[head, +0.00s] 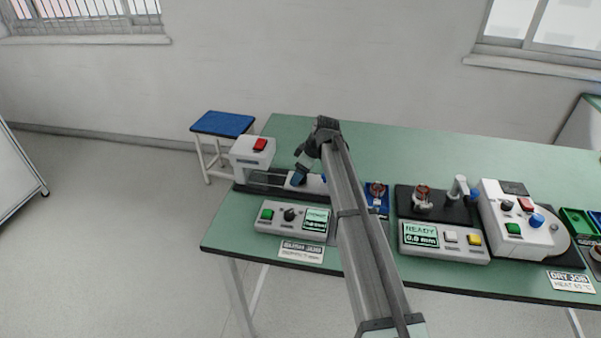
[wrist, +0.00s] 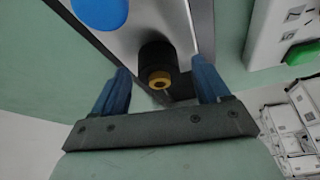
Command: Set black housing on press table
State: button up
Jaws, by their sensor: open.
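A black cylindrical housing (wrist: 155,59) with a brass-coloured centre shows in the wrist view, on or just above the grey metal plate (wrist: 182,22) of the press. My gripper (wrist: 160,68) is open, with one blue finger on each side of the housing and visible gaps between. In the head view my gripper (head: 298,180) is low over the press table (head: 315,184), at the left end of the green bench. My gripper and arm hide the housing there. I cannot tell whether the housing's base touches the plate.
The white press body with a red button (head: 260,145) stands just left of my gripper. A control box (head: 292,220) is in front. To the right are a blue fixture (head: 377,206), a gauge station (head: 443,240) and a white machine (head: 520,222). The bench behind is clear.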

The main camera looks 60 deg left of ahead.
jog(key=v, duration=1.3)
jog(key=shift+d+r, duration=0.2)
jog(key=shift+r, duration=0.15)
jog(key=shift+w, duration=0.1)
